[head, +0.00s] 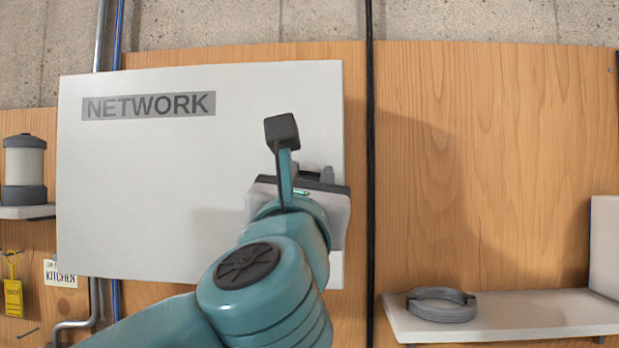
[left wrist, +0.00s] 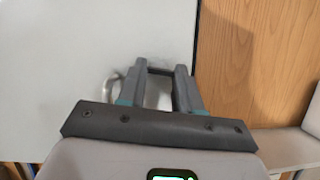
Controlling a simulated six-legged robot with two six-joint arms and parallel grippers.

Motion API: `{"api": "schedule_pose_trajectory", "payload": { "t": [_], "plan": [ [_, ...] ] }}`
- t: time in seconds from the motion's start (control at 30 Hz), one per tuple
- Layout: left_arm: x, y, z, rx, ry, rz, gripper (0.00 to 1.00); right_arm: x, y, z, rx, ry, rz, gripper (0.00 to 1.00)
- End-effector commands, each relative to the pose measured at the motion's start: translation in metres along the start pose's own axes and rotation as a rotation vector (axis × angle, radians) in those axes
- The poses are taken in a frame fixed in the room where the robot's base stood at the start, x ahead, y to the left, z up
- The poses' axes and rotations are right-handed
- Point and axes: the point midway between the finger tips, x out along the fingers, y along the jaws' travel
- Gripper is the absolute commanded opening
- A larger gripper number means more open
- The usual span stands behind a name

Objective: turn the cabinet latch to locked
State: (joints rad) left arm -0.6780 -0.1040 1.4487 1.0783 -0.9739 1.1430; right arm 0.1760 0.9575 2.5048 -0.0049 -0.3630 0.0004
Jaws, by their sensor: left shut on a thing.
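The white cabinet (head: 150,185) labelled NETWORK is on the wooden panel, its door face flat to me. My left gripper (head: 318,173) is in front of the cabinet's right side, and its own wrist hides most of what it holds. In the left wrist view the two fingers (left wrist: 160,75) are closed on the latch, of which a dark bar (left wrist: 160,71) shows between the tips. The way the latch points is hard to tell. A curved pale metal piece (left wrist: 110,86) shows just left of the fingers. My right gripper is in neither view.
A black cable (head: 370,250) runs down the panel just right of the cabinet. A white shelf (head: 540,312) with a grey ring-shaped object (head: 441,304) is at lower right. A lantern-like canister (head: 24,168) and a yellow tag (head: 13,297) are at left. The upper right panel is bare.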

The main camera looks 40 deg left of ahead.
Motion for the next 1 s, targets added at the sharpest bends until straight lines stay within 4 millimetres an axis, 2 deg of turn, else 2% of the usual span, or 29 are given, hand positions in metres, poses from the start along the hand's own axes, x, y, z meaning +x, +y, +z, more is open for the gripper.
{"api": "schedule_pose_trajectory", "payload": {
  "t": [0.5,1.0],
  "plan": [
    [0.001,0.005,0.0,0.434,0.006,-0.182,0.04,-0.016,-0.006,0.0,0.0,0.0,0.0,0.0],
    [0.002,0.008,0.002,0.869,0.006,-0.363,0.03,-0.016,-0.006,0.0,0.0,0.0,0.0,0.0]
  ]
}}
